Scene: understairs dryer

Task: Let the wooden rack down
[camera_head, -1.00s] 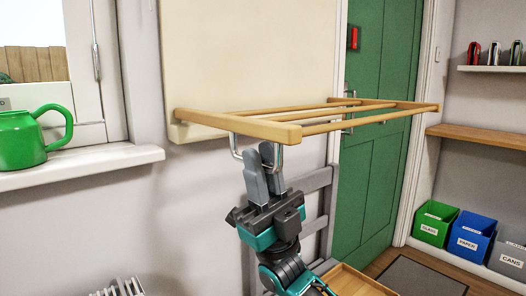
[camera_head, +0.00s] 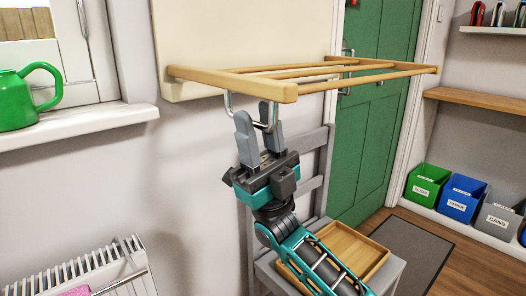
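The wooden rack (camera_head: 262,87) stands out roughly level from a cream board (camera_head: 243,35) on the wall. A metal U-shaped handle (camera_head: 229,105) hangs under its near end. My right gripper (camera_head: 259,128) points up at this handle from below. Its two grey fingers are apart, with a gap between them, and their tips overlap the bottom of the handle in the picture. I cannot tell whether they touch it. My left gripper is not in view.
A chair (camera_head: 393,272) with a wooden tray (camera_head: 372,257) on its seat stands below the rack. A radiator (camera_head: 75,275) is at lower left and a green watering can (camera_head: 14,105) on the sill. Several bins (camera_head: 461,199) line the right wall by the green door (camera_head: 362,125).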

